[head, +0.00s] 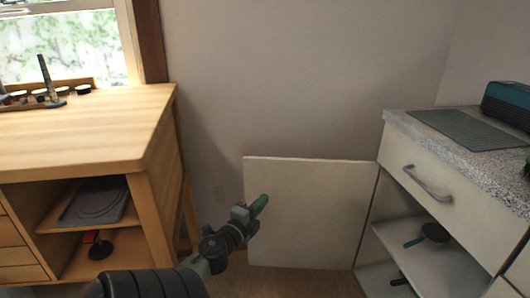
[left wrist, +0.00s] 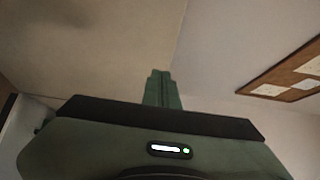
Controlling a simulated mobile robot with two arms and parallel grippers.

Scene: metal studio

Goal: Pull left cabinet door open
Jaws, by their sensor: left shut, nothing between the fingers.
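The left cabinet door (head: 310,210) is a pale panel that stands swung wide open, out to the left of the white cabinet (head: 452,195). My left gripper (head: 262,201) is in front of the door near its free left edge, its fingers shut with nothing between them. I cannot tell whether it touches the door. In the left wrist view the closed green fingers (left wrist: 161,88) point up past a plain surface. The door's handle is not visible. My right gripper is not in view.
The open cabinet holds a dark pan (head: 434,232) on its shelf. A drawer with a metal handle (head: 428,184) is above it, under a speckled countertop (head: 400,122). A wooden workbench (head: 90,125) stands at the left. Some floor shows below the door.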

